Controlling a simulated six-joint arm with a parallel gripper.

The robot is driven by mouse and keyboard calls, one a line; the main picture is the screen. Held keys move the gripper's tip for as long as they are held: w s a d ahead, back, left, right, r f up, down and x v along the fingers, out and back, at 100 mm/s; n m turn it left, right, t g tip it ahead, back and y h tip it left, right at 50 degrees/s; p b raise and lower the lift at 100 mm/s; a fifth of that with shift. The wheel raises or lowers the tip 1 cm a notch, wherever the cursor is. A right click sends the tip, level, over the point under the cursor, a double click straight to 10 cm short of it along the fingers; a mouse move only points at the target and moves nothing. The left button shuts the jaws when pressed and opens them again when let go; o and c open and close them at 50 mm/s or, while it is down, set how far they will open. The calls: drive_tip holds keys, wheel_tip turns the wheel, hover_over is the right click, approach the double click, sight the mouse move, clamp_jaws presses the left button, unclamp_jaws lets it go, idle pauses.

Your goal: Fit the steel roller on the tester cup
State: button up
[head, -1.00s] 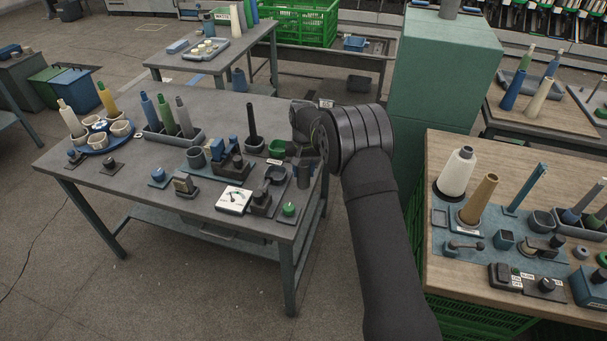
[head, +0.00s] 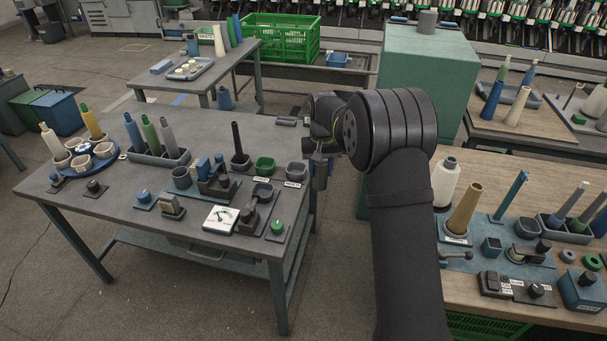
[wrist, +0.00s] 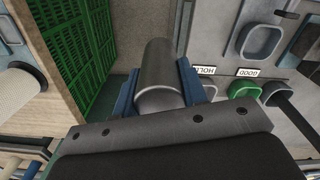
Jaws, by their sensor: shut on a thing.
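My gripper (head: 320,150) is shut on the steel roller (wrist: 158,75), a plain grey cylinder between its blue fingers in the wrist view. In the head view the steel roller (head: 320,177) hangs below the gripper, just off the right edge of the grey bench. The tester cup, as I take it, is a grey rounded cup (head: 263,191) near the front right of the bench, beside the white dial. It also shows in the wrist view (wrist: 260,40), right of the roller and apart from it. It looks empty.
A green GOOD cup (head: 265,166) and a grey HOLD cup (head: 296,171) stand behind the tester cup. A black post (head: 237,142) rises to their left. A wooden table (head: 455,277) with cones stands at right. Floor and a green crate (wrist: 80,50) show beside the roller.

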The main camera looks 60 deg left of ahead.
drive_tip(key=shift+w+d+r, duration=0.35)
drive_tip(key=shift+d, duration=0.05)
drive_tip(key=shift+a+r, duration=0.1)
drive_tip(key=shift+r, duration=0.05)
drive_tip(key=s+a+f, duration=0.2)
drive_tip(key=s+a, duration=0.5)
drive_tip(key=s+a+f, duration=0.3)
drive_tip(key=s+a, duration=0.3)
drive_tip(key=s, duration=0.1)
drive_tip(key=shift+s+a, duration=0.35)
drive_tip(key=shift+a, duration=0.05)
drive_tip(key=shift+f, duration=0.25)
idle(0.3)
drive_tip(key=shift+f, duration=0.7)
drive_tip(key=shift+f, duration=0.35)
drive_tip(key=shift+f, duration=0.35)
